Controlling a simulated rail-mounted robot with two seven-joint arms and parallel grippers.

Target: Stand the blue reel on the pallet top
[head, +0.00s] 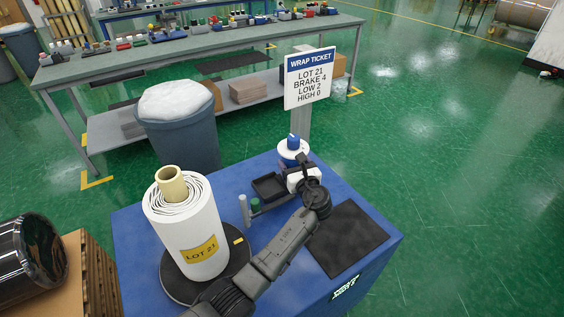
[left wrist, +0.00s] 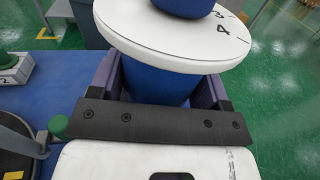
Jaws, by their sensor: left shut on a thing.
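The blue reel (head: 292,140) has a white round flange and a blue top. In the left wrist view the blue reel (left wrist: 160,78) shows its blue core below the flange, which bears dark marks. My left gripper (head: 295,167) is shut on this core below the flange, with a purple finger on each side in the left wrist view (left wrist: 155,88). The reel looks upright, near the blue table's far edge; whether it touches the table cannot be told. No surface is clearly marked as the pallet top. My right gripper is not in view.
A white roll labelled LOT 21 (head: 190,235) stands on a black turntable (head: 238,262) on the blue table (head: 130,235). A black tray (head: 268,187) and black mat (head: 347,238) lie nearby. A ticket sign (head: 310,78) stands behind. A black drum (head: 28,258) lies at left.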

